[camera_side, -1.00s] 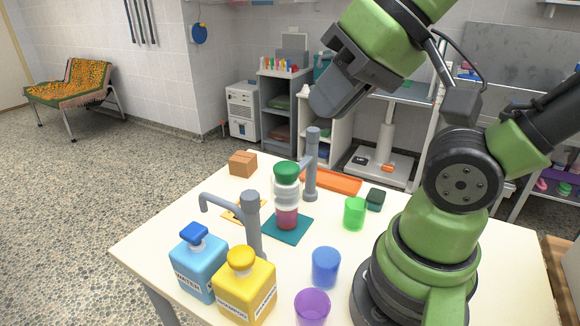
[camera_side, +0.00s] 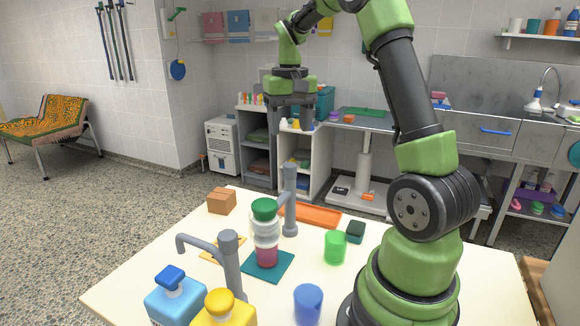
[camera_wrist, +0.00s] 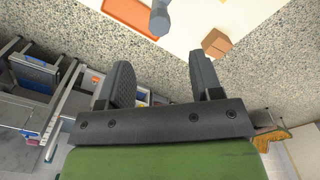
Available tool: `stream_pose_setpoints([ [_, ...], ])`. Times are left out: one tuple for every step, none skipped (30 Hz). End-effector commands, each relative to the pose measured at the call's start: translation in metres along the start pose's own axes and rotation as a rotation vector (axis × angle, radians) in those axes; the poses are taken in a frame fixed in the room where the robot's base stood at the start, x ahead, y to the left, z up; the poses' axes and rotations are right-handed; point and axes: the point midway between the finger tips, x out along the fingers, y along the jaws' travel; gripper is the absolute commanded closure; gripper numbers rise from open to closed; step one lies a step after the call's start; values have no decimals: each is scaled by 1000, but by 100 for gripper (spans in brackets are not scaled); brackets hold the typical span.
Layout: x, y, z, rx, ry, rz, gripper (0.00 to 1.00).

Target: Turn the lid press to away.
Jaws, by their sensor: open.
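Two grey posts with side arms stand on the table; I cannot tell which is the lid press. The front post (camera_side: 231,262) has an arm reaching left with a bent-down tip. The back post (camera_side: 289,205) has a short arm reaching toward the jar. The jar (camera_side: 266,240), clear with red contents and a green lid, stands upright on a teal mat (camera_side: 284,268) between the posts. My gripper (camera_side: 292,122) is open and empty, pointing down high above the table's far side. In the wrist view, its fingers (camera_wrist: 160,72) are apart; one post top (camera_wrist: 160,20) shows beyond.
A brown box (camera_side: 221,201) and an orange tray (camera_side: 312,216) lie at the table's far side. A green cup (camera_side: 335,247), dark green block (camera_side: 355,231) and blue cup (camera_side: 308,305) stand right of the jar. Blue (camera_side: 175,303) and yellow bottles (camera_side: 224,312) stand in front.

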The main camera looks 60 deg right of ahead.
Motion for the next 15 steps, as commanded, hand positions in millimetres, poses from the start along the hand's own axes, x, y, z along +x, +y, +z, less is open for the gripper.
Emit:
stream_pose_setpoints([
  [4,2,-1,3,-6,2,41],
  [6,2,-2,4,-7,3,41],
  [9,2,-1,3,-8,3,41],
  [13,2,-1,2,-9,3,41],
  [17,2,-1,1,-9,4,41],
  [23,2,0,2,-10,3,41],
  [29,2,0,2,-10,2,41],
  [35,2,0,1,-11,3,41],
  [42,2,0,1,-10,3,41],
  [49,1,0,1,-11,2,41],
  [54,1,0,1,-10,2,41],
  [62,1,0,1,-9,2,41],
  [67,1,0,1,-9,2,41],
  [72,1,0,0,-9,2,41],
  [78,1,0,1,-8,1,41],
])
